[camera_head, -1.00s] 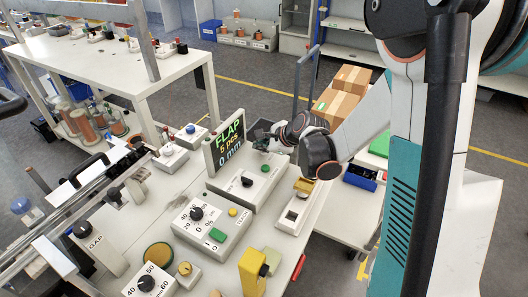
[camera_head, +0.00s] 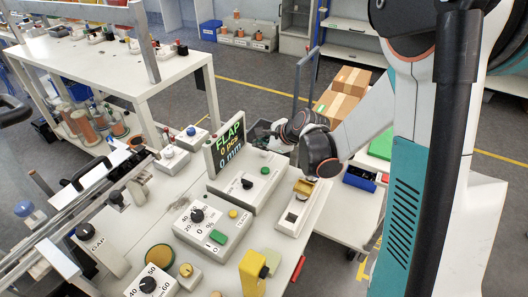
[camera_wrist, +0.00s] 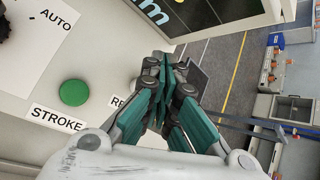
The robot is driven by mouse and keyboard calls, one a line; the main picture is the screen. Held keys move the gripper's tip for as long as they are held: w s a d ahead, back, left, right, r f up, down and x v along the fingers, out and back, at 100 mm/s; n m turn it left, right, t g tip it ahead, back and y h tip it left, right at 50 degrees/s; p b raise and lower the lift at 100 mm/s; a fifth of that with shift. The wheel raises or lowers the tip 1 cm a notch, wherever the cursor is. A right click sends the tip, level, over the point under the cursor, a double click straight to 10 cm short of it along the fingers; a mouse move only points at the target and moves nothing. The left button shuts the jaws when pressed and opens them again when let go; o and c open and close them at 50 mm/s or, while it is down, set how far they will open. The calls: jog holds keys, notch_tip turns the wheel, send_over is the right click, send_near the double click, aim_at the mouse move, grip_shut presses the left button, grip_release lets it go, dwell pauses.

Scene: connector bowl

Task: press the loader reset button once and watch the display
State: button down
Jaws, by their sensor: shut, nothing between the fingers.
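The loader box (camera_head: 262,187) has an upright display (camera_head: 225,143) reading FLAP, 0 pcs, 0 mm. The display's lower corner also shows in the wrist view (camera_wrist: 215,12). My gripper (camera_head: 268,134) is just right of the display at the back of the box. In the wrist view my gripper (camera_wrist: 152,66) is shut and empty, its fingers covering part of a label that starts with "RE".
A grey box with a dial (camera_head: 197,215), a yellow block (camera_head: 252,272) and other controls stand nearer on the bench. A rail (camera_head: 75,190) runs along the left. Cardboard boxes (camera_head: 345,92) stand behind my arm. Floor is open beyond the display.

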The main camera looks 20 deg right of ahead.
aim_at(263, 155)
jog(key=shift+r+p, duration=1.75)
jog(key=shift+r, duration=0.7)
jog(key=s+a+r+n+h, duration=0.1)
jog(key=s+r+n+h, duration=0.1)
jog(key=s+r+n, duration=1.05)
jog(key=s+d+n+g+h, duration=0.1)
jog(key=s+n+h, duration=0.1)
jog(key=s+n, duration=0.7)
jog(key=shift+s+d+f, duration=0.15)
jog(key=shift+s+d, duration=0.2)
jog(key=shift+s, duration=3.3)
